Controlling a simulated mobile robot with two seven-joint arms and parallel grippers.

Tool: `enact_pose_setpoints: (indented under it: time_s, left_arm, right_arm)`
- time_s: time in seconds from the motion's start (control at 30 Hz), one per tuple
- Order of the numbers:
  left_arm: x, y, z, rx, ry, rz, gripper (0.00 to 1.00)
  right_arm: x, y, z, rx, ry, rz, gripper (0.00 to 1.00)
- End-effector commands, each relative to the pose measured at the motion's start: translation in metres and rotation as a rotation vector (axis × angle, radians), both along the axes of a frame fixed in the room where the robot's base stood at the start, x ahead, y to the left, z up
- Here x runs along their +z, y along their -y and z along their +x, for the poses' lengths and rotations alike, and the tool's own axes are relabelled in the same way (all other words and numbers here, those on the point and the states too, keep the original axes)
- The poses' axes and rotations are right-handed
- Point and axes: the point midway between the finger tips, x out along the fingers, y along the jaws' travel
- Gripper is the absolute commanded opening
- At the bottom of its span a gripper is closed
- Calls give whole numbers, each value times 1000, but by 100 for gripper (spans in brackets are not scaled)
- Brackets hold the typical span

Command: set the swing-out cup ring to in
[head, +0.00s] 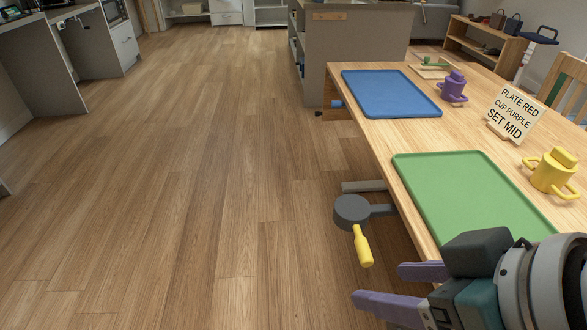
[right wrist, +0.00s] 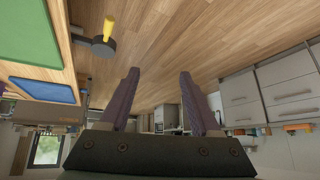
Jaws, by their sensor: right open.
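A dark grey round piece (head: 352,209) on a short arm sticks out from the table's left edge, with a yellow handle (head: 363,246) hanging from it. It looks like the cup ring, swung out over the floor; I cannot see an opening in it. The right wrist view shows the round piece (right wrist: 104,48) and its yellow handle (right wrist: 108,28) at upper left. My right gripper (head: 378,284) is open and empty, below and slightly right of the handle in the head view, apart from it. Its purple fingers also show in the right wrist view (right wrist: 159,76). My left gripper is not in view.
The wooden table (head: 375,137) carries a green tray (head: 470,195), a blue tray (head: 390,92), a purple cup (head: 453,87), a yellow cup (head: 552,172) and a sign (head: 514,113). A dark knob (head: 333,114) sits at its far-left edge. The floor (head: 200,190) left is clear.

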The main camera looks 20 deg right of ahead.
Motion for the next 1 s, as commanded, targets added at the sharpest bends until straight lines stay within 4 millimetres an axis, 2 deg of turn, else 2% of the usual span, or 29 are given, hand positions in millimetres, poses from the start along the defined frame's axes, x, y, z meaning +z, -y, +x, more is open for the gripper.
enact_pose_setpoints:
  time_s: [0.03,0.17,0.33,0.5,0.6,0.7,0.8,1.0]
  left_arm:
    - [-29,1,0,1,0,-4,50]
    - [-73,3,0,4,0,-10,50]
    - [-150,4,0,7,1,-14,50]
    - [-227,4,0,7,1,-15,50]
    - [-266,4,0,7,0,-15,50]
    - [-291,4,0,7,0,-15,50]
    - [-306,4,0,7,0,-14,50]
    - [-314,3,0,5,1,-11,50]
  right_arm:
    - [-29,-1,9,-7,37,18,64]
    - [-69,-3,35,-31,160,70,64]
    - [-133,6,74,-112,377,146,64]
    - [-190,34,104,-250,610,192,64]
    - [-219,55,113,-346,734,197,64]
    - [-237,75,116,-429,827,191,64]
    - [-247,89,115,-489,888,184,64]
    - [-252,103,116,-541,938,169,64]
